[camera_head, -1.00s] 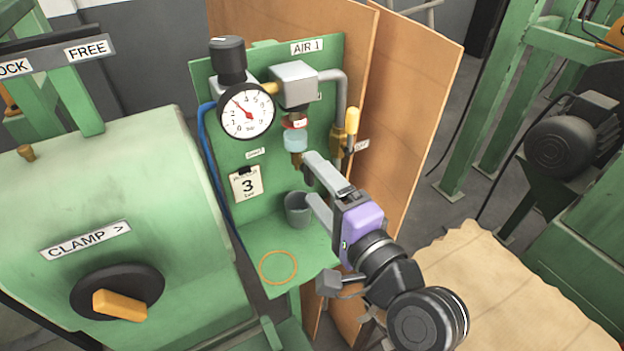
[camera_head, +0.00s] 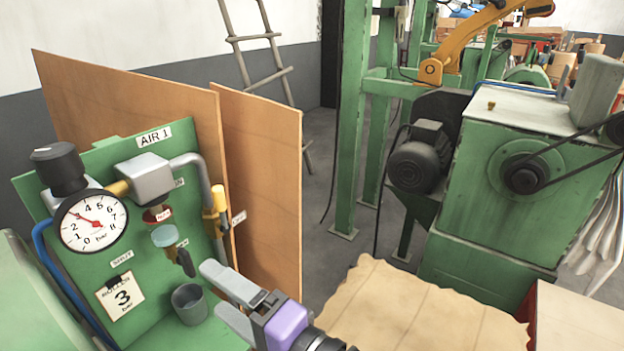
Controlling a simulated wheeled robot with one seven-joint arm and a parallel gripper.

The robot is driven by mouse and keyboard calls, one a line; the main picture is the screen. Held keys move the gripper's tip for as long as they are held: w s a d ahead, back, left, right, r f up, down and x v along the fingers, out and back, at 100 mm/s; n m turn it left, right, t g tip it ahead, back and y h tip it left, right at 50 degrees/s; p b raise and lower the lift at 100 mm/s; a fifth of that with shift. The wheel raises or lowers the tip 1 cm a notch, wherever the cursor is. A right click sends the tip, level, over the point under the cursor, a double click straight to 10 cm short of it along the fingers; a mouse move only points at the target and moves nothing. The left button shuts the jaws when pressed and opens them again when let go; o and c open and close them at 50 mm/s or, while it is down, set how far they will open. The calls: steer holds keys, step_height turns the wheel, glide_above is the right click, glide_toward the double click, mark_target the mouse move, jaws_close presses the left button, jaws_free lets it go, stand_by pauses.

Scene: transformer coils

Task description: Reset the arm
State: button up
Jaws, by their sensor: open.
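My gripper (camera_head: 218,290) shows at the bottom centre-left, with two grey fingers and a purple body. Its fingers are apart and nothing is between them. It points left toward the green air panel (camera_head: 75,205), in front of its lower right part. A small grey cup (camera_head: 189,304) stands just left of the fingertips, and I see a gap between it and them. Most of my arm is below the picture edge.
The panel carries a gauge (camera_head: 93,221), a clear bowl (camera_head: 165,236) and a yellow-handled valve (camera_head: 219,198). Brown boards (camera_head: 262,180) stand behind. A tan sheet (camera_head: 420,315) lies right of my gripper. A green machine (camera_head: 520,190) with a motor (camera_head: 420,158) stands at the right.

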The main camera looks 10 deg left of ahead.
steer(key=w+d+r+n+t+h, duration=0.1)
steer(key=w+d+r+t+h, duration=0.1)
steer(key=w+d+t, duration=0.35)
steer(key=s+d+f+t+h, duration=0.3)
steer(key=d+f+h, duration=0.1)
steer(key=d, duration=0.4)
steer(key=s+d+f+t+h, duration=0.3)
steer(key=d+f, duration=0.1)
steer(key=d, duration=0.5)
steer(key=s+d+f+n+g+h, duration=0.1)
steer(key=s+d+f+h, duration=0.1)
steer(key=s+d, duration=0.3)
steer(key=s+d+f+n+g+h, duration=0.1)
steer(key=s+d+f+h, duration=0.2)
steer(key=s, duration=0.9)
steer(key=s+d+f+n+g+h, duration=0.1)
steer(key=s+d+f, duration=0.3)
steer(key=s+d, duration=0.4)
steer(key=shift+s+d+h, duration=0.15)
steer(key=shift+s+h, duration=0.25)
steer(key=shift+h, duration=0.4)
